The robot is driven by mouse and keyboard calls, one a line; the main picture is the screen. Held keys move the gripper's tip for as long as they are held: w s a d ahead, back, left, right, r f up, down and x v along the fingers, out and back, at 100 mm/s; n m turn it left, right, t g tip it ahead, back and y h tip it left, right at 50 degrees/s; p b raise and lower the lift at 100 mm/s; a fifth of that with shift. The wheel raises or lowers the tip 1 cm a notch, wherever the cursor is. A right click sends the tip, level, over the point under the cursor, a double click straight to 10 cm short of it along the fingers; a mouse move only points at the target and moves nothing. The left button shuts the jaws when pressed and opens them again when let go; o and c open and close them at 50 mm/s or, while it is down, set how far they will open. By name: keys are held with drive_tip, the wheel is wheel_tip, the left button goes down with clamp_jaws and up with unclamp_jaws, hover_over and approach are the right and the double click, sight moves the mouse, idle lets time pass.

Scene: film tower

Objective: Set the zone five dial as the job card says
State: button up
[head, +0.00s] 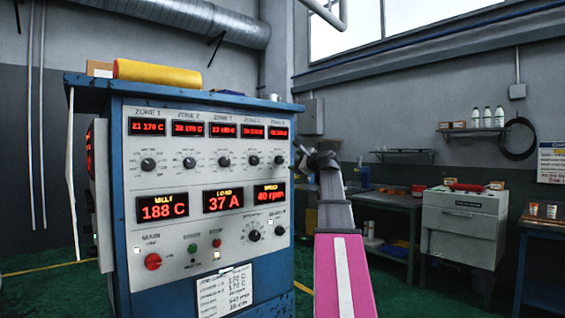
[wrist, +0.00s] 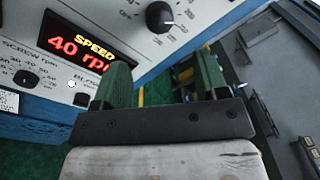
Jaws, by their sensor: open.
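The zone five dial (head: 279,160) is a black knob at the right end of the upper dial row, under a red-lit display (head: 279,132) too small to read. In the wrist view a black knob (wrist: 160,17) at the top, near the panel's right edge, looks like this dial; its pointer setting is unclear. My gripper (wrist: 162,65) is open and empty, its green fingers apart and short of the knob. In the head view my gripper (head: 318,158) is right of the panel. A white printed sheet (head: 225,290), perhaps the job card, is low on the panel; its print is mostly illegible.
The blue cabinet (head: 278,274) has other dials and a red main knob (head: 153,261). The speed display (head: 269,194) reads 40 rpm. A yellow roll (head: 157,74) lies on top. A workbench (head: 390,200) and grey cabinet (head: 460,225) stand at right.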

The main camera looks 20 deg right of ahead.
sight(281, 160)
drive_tip(key=x, duration=1)
drive_tip(key=shift+f, duration=0.1)
drive_tip(key=c, duration=0.9)
